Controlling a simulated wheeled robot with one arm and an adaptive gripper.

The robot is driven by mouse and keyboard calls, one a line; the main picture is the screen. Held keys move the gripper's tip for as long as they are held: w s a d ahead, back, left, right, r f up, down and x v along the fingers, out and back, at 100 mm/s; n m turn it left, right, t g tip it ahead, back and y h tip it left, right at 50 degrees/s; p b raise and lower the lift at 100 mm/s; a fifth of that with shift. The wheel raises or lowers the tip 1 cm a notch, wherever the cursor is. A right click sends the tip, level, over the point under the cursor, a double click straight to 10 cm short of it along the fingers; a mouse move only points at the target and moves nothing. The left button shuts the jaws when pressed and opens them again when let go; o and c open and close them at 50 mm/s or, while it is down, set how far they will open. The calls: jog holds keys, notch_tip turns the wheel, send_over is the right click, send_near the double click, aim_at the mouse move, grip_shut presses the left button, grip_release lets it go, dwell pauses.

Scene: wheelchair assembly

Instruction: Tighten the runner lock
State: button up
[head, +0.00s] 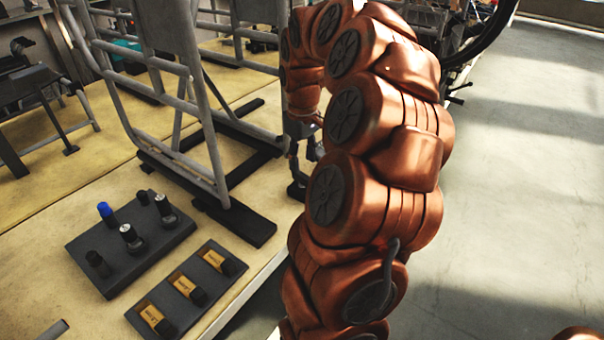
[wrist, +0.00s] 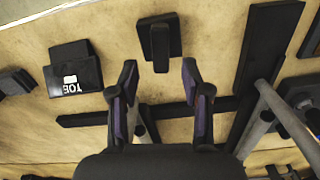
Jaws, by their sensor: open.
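In the wrist view my gripper (wrist: 159,76) is open, with one finger on each side and nothing between them. A small dark block with a raised upright bar (wrist: 160,45) stands on the tan bench top just beyond the fingertips, lined up with the gap and apart from both fingers. It may be the runner lock, but no label shows on it. In the head view my gripper (head: 299,165) hangs at the bench's right edge, partly hidden by my copper arm; its fingers are hard to make out there.
A grey tube frame (head: 190,75) stands on dark bars. A dark tray with several knobs (head: 130,240) and a tray with yellow-labelled parts (head: 187,290) lie in front. A dark box marked "TOE" (wrist: 75,75) is left of the fingers. Dark bars (wrist: 265,50) lie right.

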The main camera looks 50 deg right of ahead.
aim_at(302, 175)
notch_tip(302, 175, down, 5)
jog(key=shift+r, duration=0.1)
jog(key=shift+c, duration=0.3)
grip_shut()
